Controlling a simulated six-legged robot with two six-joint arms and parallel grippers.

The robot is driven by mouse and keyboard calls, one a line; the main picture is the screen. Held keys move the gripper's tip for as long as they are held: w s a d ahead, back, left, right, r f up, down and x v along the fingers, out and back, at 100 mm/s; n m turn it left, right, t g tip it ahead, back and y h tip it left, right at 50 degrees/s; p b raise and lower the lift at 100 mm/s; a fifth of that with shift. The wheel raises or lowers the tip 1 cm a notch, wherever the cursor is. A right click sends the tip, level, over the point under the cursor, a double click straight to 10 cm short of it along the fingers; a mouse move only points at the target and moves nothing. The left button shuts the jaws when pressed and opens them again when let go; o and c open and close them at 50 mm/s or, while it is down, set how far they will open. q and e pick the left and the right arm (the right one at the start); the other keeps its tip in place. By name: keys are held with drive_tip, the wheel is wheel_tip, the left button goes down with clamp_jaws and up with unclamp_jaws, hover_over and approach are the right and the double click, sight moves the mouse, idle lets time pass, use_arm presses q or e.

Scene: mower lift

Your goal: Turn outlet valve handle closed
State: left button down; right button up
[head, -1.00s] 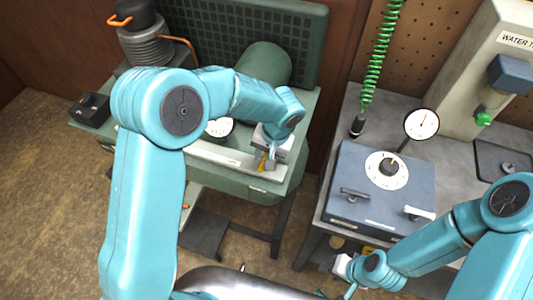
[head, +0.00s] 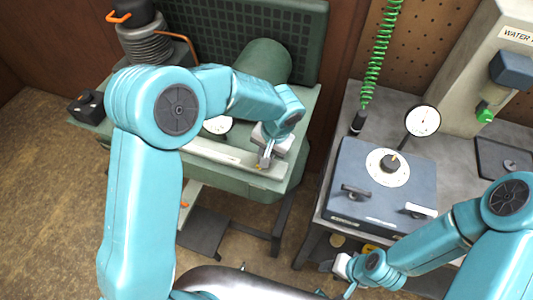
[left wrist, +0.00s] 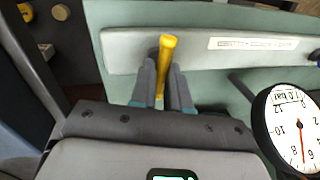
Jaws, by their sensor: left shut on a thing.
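The yellow outlet valve handle (left wrist: 168,50) stands between the two grey fingers of my left gripper (left wrist: 162,82) in the left wrist view. The fingers are shut on it, and its rounded end sticks out past them. In the head view my left gripper (head: 266,158) is at the right end of the pale front rail of the green machine (head: 230,170). Only a small bit of yellow shows there; the valve body is hidden. My right gripper (head: 338,268) is low by the bench front, away from the handle; its fingers are too small to judge.
A round gauge (left wrist: 298,130) is close to my left gripper on the right of the wrist view. A blue-grey box (head: 385,185) with a dial stands on the right bench, beside another gauge (head: 422,120). A gap separates the machine and bench.

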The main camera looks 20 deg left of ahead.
use_arm(q)
drive_tip(key=m+b, duration=0.1)
drive_tip(key=m, duration=0.1)
drive_tip(key=shift+f+m, duration=0.1)
drive_tip(key=shift+m, duration=0.3)
drive_tip(key=shift+m+t+b, duration=0.4)
drive_tip(key=shift+m+b, duration=0.2)
drive_tip(key=shift+m, duration=0.2)
drive_tip(key=m, duration=0.2)
drive_tip(key=shift+s+m+t+h, duration=0.1)
drive_tip(key=shift+m+t+h, duration=0.2)
drive_tip(key=shift+m, duration=0.1)
drive_tip(key=shift+r+m+b, duration=0.2)
drive_tip(key=shift+m+b, duration=0.1)
drive_tip(key=shift+m, duration=0.6)
drive_tip(key=m, duration=0.3)
drive_tip(key=shift+s+r+m+h+p, duration=0.1)
drive_tip(key=shift+m+h+p, duration=0.2)
drive_tip(key=shift+h+p, duration=0.1)
drive_tip(key=shift+m+t+h+p, duration=0.35)
drive_tip(key=shift+m+p, duration=0.5)
drive_tip(key=shift+m, duration=1.05)
drive_tip(key=shift+s, duration=0.1)
drive_tip(key=c, duration=1.1)
unclamp_jaws()
drive_tip(key=shift+d, duration=0.1)
drive_tip(key=shift+c, duration=0.2)
